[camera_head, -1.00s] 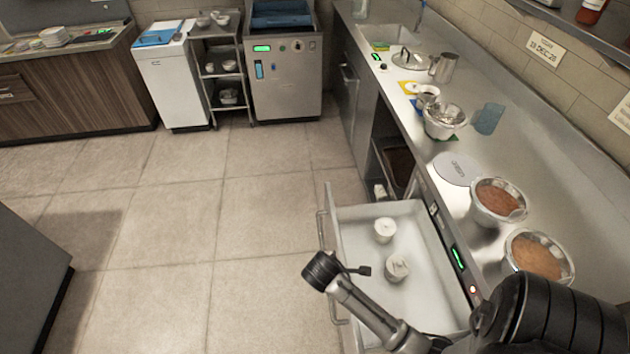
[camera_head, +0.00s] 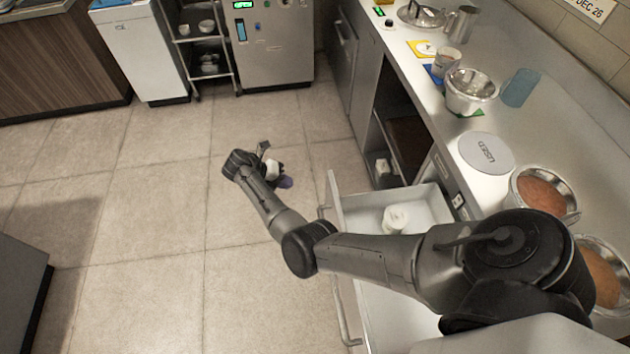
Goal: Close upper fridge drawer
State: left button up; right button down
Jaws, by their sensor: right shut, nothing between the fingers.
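The upper fridge drawer (camera_head: 430,197) stands pulled out from under the steel counter. Its front panel and bar handle (camera_head: 343,318) face left over the floor. A white lidded container (camera_head: 395,218) stands inside it; my right arm crosses over the drawer and hides much of its inside. My right gripper (camera_head: 268,162) is beyond the drawer front, to its left and over the floor, apart from the panel and handle. It is shut and empty; its fingers show small. My left gripper is out of view.
The counter (camera_head: 480,205) carries bowls of sauce (camera_head: 540,195), a grey lid (camera_head: 486,151), a metal bowl (camera_head: 470,90) and a jug (camera_head: 462,24). Open shelves are below it. The tiled floor (camera_head: 150,230) left of the drawer is clear. A steel appliance (camera_head: 268,50) stands at the back.

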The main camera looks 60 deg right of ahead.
jog(key=b, duration=0.3)
send_near(327, 191)
jog(key=x, duration=0.6)
jog(key=shift+f, duration=0.2)
jog(key=shift+s+d, duration=0.15)
